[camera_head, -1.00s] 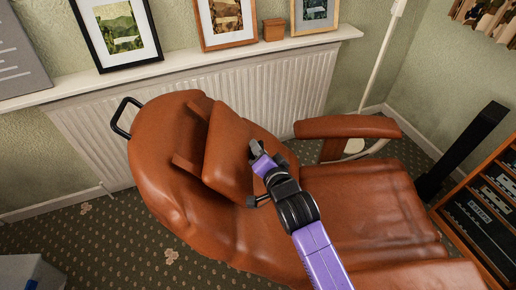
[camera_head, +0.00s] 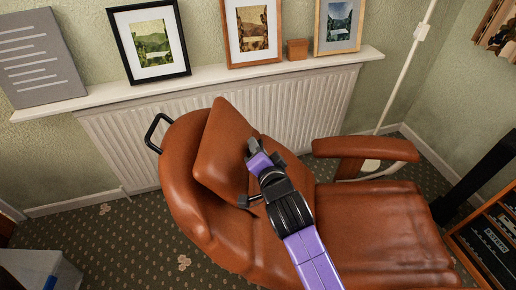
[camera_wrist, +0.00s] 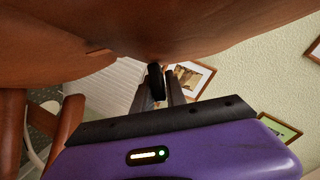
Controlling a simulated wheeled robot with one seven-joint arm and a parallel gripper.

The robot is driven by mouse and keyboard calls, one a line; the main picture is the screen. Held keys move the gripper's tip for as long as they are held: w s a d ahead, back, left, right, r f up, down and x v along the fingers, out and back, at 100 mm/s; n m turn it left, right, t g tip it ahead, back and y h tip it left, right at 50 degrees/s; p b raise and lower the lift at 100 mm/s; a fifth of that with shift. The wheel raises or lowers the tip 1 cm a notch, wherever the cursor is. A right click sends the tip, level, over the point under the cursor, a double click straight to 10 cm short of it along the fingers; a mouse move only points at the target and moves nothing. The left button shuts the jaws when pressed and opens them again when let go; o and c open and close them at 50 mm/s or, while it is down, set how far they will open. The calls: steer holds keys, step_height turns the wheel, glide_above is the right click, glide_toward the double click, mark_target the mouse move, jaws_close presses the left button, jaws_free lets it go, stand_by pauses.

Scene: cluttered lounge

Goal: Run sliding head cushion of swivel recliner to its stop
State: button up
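The brown leather head cushion (camera_head: 222,152) lies against the upper backrest (camera_head: 181,178) of the swivel recliner, its top corner standing clear above the backrest. A dark bar-like handle (camera_head: 246,201) shows at the cushion's lower front edge, mostly hidden by my gripper. My gripper (camera_head: 262,152) is at the front face of the cushion. In the wrist view, its dark fingers (camera_wrist: 164,88) stand on either side of a black piece (camera_wrist: 155,78) below the brown leather. They look shut on this handle; the exact contact is partly hidden.
A radiator (camera_head: 260,105) and a shelf (camera_head: 105,103) with picture frames are close behind the chair. A black loop handle (camera_head: 155,131) projects from the backrest. The armrest (camera_head: 365,149) is at right. A grey box (camera_head: 35,268) stands at lower left, with carpet between.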

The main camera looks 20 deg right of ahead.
steer(key=shift+o, duration=1.3)
steer(key=shift+s, duration=0.1)
steer(key=v, duration=0.7)
steer(key=shift+s, duration=0.3)
steer(key=shift+r, duration=0.1)
